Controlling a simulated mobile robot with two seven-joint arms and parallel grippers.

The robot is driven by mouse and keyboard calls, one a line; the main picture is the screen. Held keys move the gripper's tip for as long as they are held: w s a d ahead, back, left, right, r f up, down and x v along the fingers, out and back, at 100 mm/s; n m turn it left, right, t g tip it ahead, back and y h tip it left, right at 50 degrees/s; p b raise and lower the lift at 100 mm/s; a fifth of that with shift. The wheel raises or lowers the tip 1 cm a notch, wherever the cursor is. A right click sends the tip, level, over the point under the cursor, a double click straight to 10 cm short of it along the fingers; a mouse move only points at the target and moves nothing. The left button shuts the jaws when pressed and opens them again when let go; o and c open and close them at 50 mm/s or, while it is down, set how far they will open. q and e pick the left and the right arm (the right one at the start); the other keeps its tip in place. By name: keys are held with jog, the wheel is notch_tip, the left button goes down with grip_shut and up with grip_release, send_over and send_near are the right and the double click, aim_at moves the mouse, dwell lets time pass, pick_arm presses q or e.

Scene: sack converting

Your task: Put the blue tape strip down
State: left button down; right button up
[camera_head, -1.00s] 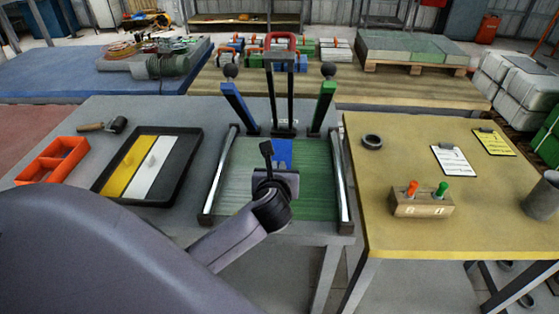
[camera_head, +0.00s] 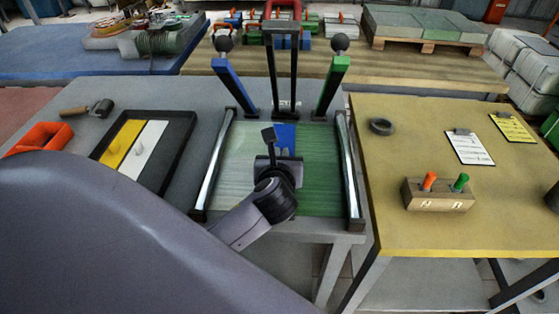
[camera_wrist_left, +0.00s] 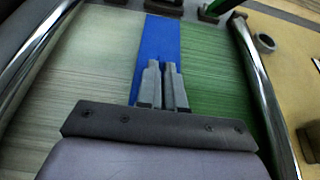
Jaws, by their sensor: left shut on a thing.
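The blue tape strip (camera_head: 285,136) lies along the seam between the pale and the green halves of the sheet on the press bed. It also shows in the left wrist view (camera_wrist_left: 162,38), running from the far edge toward my fingers. My left gripper (camera_head: 270,145) is over the middle of the bed. In the left wrist view its fingers (camera_wrist_left: 163,75) are close together at the strip's near part, shut on it. The strip's near end is partly hidden by the fingers. I cannot tell whether the strip is touching the sheet all along. My right gripper is not in view.
Chrome rails (camera_head: 349,165) flank the bed, and blue (camera_head: 233,85) and green (camera_head: 332,85) levers stand behind it. A black tray (camera_head: 178,148) with yellow and white strips is at left. A yellow table (camera_head: 430,230) with a peg block (camera_head: 437,195) is at right.

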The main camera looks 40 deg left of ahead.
pick_arm(q)
jog(key=shift+f, duration=0.25)
jog(key=shift+f, duration=0.15)
jog(key=c, duration=1.3)
grip_release()
jog(key=shift+o, duration=0.2)
